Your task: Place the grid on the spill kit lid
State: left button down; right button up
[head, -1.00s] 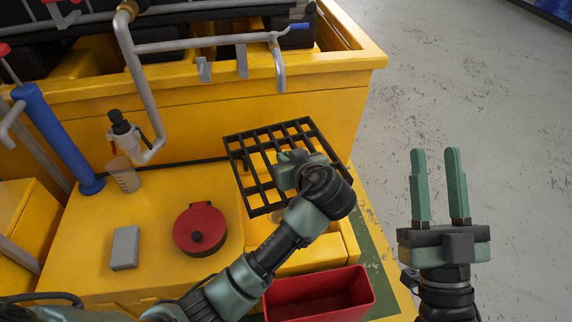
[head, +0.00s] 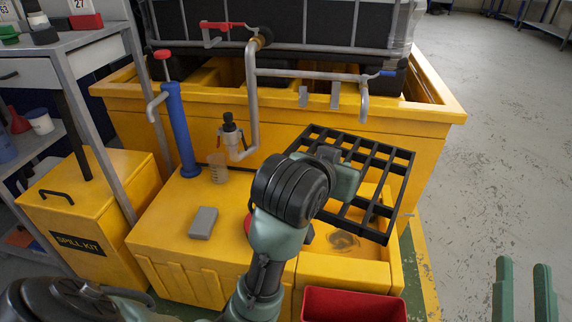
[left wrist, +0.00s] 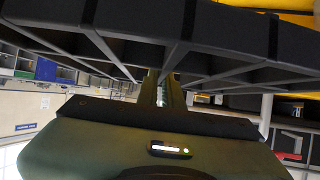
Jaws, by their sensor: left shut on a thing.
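The black grid (head: 374,192) is held tilted in the air above the right part of the yellow platform in the head view. My left gripper (head: 330,160) is shut on its left side; the fingertips are mostly hidden behind my wrist. In the left wrist view the grid (left wrist: 215,28) crosses the top, right in front of the gripper. The spill kit (head: 78,240) is a yellow box at the left, with a yellow lid (head: 48,193) that has a black handle and looks clear. My right gripper (head: 522,290) is open and empty at the lower right.
A grey block (head: 203,222), a beaker (head: 217,168) and a blue pump (head: 180,130) are on the yellow platform (head: 165,235). A red bin (head: 352,306) is at the front. A grey shelf (head: 85,50) stands beside and above the spill kit. A pipe with a tap (head: 252,100) rises behind.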

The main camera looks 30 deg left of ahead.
aim_at(85, 172)
jog(key=k+j+u, duration=0.15)
jog(key=k+u, duration=0.25)
jog(key=k, duration=0.25)
jog(key=i+j+u, duration=0.15)
jog(key=j+u, duration=0.2)
jog(key=i+j+u, duration=0.15)
jog(key=j+u, duration=0.2)
jog(key=i+j+u, duration=0.3)
jog(key=k+j, duration=0.05)
jog(key=k, duration=0.05)
